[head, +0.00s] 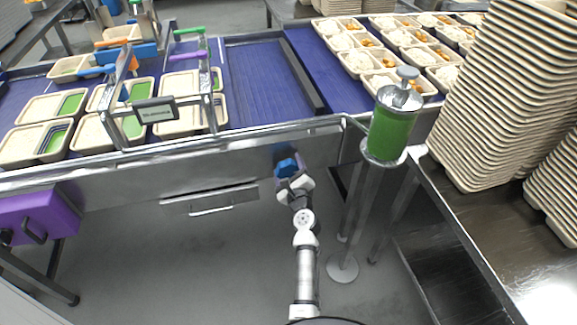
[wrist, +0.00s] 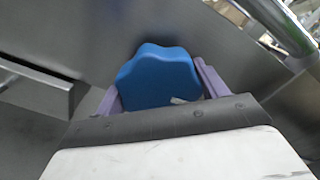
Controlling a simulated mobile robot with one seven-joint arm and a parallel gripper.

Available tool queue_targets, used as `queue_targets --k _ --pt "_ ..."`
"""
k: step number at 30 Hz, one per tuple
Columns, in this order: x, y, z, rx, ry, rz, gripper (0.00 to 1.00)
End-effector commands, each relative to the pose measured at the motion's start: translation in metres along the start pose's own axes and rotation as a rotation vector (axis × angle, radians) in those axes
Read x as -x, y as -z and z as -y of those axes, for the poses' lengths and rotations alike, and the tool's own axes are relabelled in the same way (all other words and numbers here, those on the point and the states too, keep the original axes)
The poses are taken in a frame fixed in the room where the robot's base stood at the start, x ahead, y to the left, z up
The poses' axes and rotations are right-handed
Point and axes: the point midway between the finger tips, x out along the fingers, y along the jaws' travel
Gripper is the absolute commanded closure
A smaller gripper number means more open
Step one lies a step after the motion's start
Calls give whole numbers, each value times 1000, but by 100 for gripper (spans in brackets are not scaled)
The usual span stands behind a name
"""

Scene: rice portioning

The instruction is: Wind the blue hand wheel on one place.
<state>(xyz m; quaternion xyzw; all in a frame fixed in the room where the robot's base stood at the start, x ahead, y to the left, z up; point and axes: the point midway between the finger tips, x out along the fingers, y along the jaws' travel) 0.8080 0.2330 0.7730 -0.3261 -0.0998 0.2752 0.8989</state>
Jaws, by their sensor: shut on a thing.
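The blue hand wheel (wrist: 158,78) is a lobed knob on the steel front panel of the conveyor frame. In the wrist view it sits between the two purple fingers of my gripper (wrist: 156,92), which is shut on it. In the head view the wheel (head: 287,166) shows just beyond the end of my gripper (head: 286,178), below the conveyor's front rail. The lower part of the wheel is hidden behind my gripper's dark edge in the wrist view.
A blue conveyor (head: 258,80) carries trays, some with green compartments, at left. Rice-filled trays (head: 400,45) stand at the back right. A green cylinder dispenser (head: 391,130) on a post and tray stacks (head: 490,100) stand right. A drawer (head: 210,200) and purple box (head: 38,215) are left.

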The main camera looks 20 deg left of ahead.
Motion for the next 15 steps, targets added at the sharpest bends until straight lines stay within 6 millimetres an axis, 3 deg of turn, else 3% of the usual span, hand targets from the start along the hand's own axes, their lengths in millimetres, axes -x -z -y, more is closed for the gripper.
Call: queue_targets --k 15 --pt "0 0 0 -109 1 0 51"
